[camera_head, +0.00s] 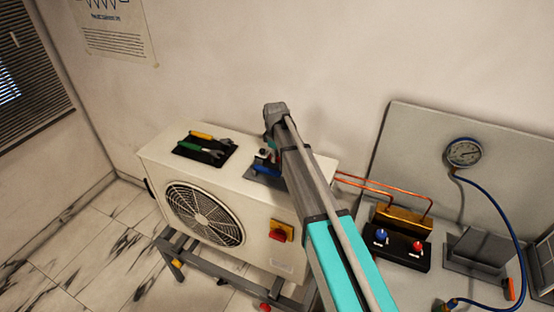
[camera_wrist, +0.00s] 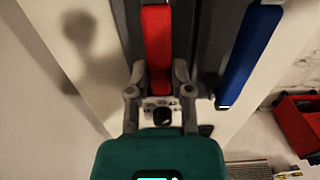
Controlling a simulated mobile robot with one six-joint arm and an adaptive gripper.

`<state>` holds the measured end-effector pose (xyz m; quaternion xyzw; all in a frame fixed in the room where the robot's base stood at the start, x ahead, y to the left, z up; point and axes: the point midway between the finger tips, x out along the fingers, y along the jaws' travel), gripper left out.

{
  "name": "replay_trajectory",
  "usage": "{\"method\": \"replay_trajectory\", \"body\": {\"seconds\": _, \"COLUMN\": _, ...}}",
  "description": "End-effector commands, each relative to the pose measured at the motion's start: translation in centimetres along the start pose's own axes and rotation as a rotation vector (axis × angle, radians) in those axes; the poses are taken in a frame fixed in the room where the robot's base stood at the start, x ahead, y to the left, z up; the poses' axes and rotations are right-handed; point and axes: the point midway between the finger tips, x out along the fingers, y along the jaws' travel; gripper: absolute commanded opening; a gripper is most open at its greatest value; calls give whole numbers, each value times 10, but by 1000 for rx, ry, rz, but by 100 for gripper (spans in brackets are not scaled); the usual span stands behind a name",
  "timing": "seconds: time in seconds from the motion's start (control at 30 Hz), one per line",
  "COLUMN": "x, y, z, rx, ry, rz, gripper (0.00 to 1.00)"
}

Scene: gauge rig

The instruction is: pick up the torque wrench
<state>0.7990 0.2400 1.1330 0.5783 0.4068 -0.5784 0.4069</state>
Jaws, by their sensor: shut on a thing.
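In the wrist view my gripper (camera_wrist: 160,78) is shut on a red handle (camera_wrist: 157,42), one finger on each side. Only part of this red-handled tool shows, so I cannot tell from its shape whether it is the torque wrench. A blue handle (camera_wrist: 248,56) lies to its right, apart from the fingers. In the head view my arm hides most of the gripper and the held tool, over the top of the white fan unit (camera_head: 160,150). A bit of blue (camera_head: 266,170) shows beside my arm there.
Pliers-like tools with green and yellow handles (camera_head: 200,148) lie on a dark mat at the unit's left. A red-and-yellow switch (camera_head: 281,232) is on its front. Copper pipes (camera_head: 385,187) and a panel with a gauge (camera_head: 463,153) and blue hose stand to the right.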

Motion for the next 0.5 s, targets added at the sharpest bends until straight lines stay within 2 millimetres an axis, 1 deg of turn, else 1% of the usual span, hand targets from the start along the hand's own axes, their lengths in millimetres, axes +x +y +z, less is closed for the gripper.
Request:
{"method": "replay_trajectory", "body": {"seconds": 0.3, "x": -1, "y": 0, "z": 0, "rx": 0, "ry": 0, "rz": 0, "gripper": 0}}
{"method": "replay_trajectory", "body": {"seconds": 0.5, "x": -6, "y": 0, "z": 0, "rx": 0, "ry": 0, "rz": 0, "gripper": 0}}
